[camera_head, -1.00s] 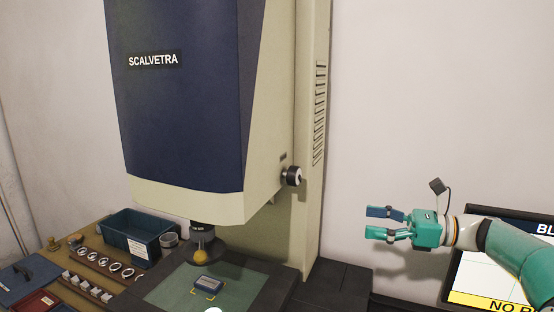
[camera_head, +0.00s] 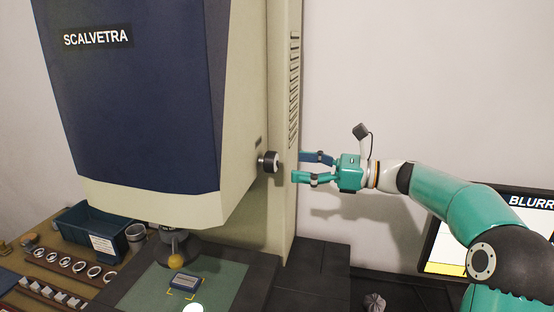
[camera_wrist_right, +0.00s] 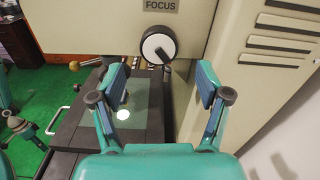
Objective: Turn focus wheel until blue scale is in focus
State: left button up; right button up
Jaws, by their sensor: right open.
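The focus wheel (camera_head: 269,161) is a black knob with a pale face on the right side of the blue and cream SCALVETRA machine (camera_head: 140,100). In the right wrist view the wheel (camera_wrist_right: 158,46) sits under a FOCUS label, ahead of and between the fingers. My right gripper (camera_head: 301,167) is open and empty, a short way right of the wheel and not touching it; it also shows in the right wrist view (camera_wrist_right: 160,84). A screen (camera_head: 505,215) at right shows part of a word, "BLURR"; my right arm covers much of it.
A small blue-grey block (camera_head: 184,282) lies within yellow corner marks on the green stage plate (camera_head: 225,285) under the lens. A blue bin (camera_head: 90,232) and several metal rings stand at left. The machine's vented column (camera_head: 285,120) rises behind the wheel.

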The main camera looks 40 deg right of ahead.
aim_at(278, 163)
jog(key=p+x, duration=0.1)
jog(key=x, duration=0.5)
jog(key=shift+w+a, duration=0.15)
jog(key=shift+a, duration=0.05)
